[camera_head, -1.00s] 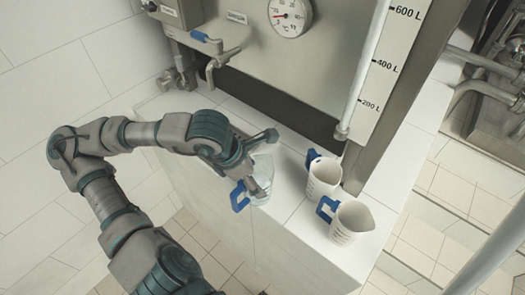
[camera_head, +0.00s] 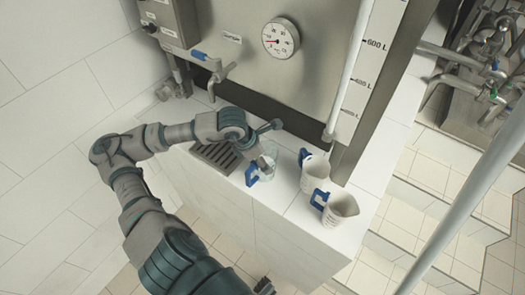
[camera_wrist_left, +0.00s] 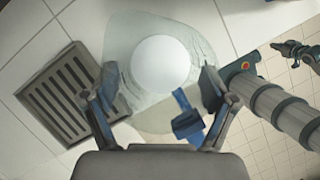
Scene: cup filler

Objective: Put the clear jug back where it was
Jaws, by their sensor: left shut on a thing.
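The clear jug (camera_head: 263,163) with a blue handle is on or just above the white tiled ledge, left of two white jugs. My left gripper (camera_head: 262,150) is at the jug; its arm comes in from the left. In the left wrist view the clear jug (camera_wrist_left: 150,30) lies between the fingers of my left gripper (camera_wrist_left: 157,100), with its blue handle by the right finger. The fingers are shut on it. I cannot tell whether its base touches the ledge.
Two white jugs with blue handles, one nearer the wall (camera_head: 315,172) and one nearer the front (camera_head: 340,208), stand right of the clear jug. A slotted drain grate (camera_head: 215,157) lies to its left. A steel tank with a tap (camera_head: 217,70) rises behind.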

